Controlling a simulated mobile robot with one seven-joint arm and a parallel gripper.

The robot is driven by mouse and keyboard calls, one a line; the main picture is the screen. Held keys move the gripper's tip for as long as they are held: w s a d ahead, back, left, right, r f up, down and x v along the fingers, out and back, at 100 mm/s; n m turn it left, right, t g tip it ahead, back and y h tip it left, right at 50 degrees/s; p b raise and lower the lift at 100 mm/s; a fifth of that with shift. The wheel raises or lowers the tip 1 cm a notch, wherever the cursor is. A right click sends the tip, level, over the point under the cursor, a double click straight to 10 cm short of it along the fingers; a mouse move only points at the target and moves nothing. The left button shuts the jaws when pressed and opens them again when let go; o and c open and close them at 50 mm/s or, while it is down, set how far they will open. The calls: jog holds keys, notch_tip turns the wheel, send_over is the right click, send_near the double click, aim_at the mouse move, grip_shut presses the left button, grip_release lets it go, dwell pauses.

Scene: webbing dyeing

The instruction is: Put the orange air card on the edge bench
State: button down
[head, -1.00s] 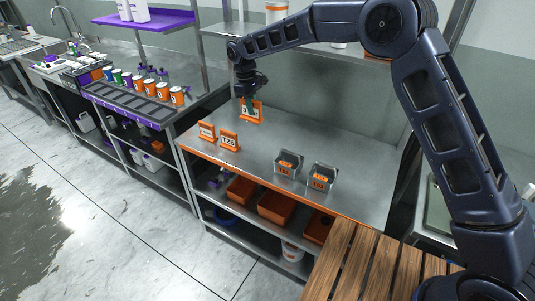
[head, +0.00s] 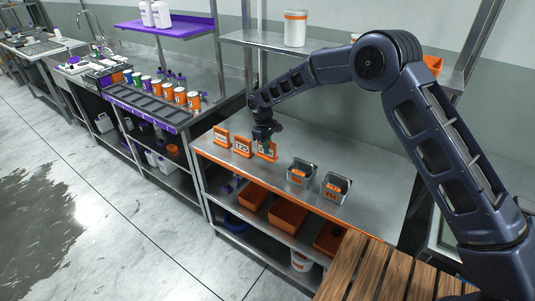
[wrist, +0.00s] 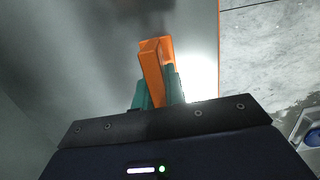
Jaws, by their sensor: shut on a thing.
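My gripper (head: 267,145) is shut on the orange air card (head: 270,156), which is upright and low over the steel bench with the orange front edge (head: 375,155). In the wrist view the card (wrist: 152,62) sits between the teal fingertips (wrist: 159,88), seen edge-on from above. In the head view the fingers cover part of its face. I cannot tell whether its foot touches the bench top. Two similar orange cards, one (head: 221,137) and a second marked T2D (head: 243,146), stand to its left on the same bench.
Two metal bins with orange labels, one (head: 301,172) and another (head: 335,187), stand right of the held card. A purple-edged rack with several cups (head: 180,97) is on the left bench. A shelf (head: 310,47) runs above. The bench's back right is clear.

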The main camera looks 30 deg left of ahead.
aim_at(268, 156)
jog(key=shift+f, duration=1.7)
jog(key=shift+f, duration=0.1)
jog(key=c, duration=1.5)
grip_release()
jog(key=shift+o, duration=0.2)
jog(key=r, duration=0.4)
jog(key=a+r, duration=0.1)
jog(key=r, duration=0.7)
jog(key=shift+a, duration=0.35)
jog(key=shift+r, duration=0.1)
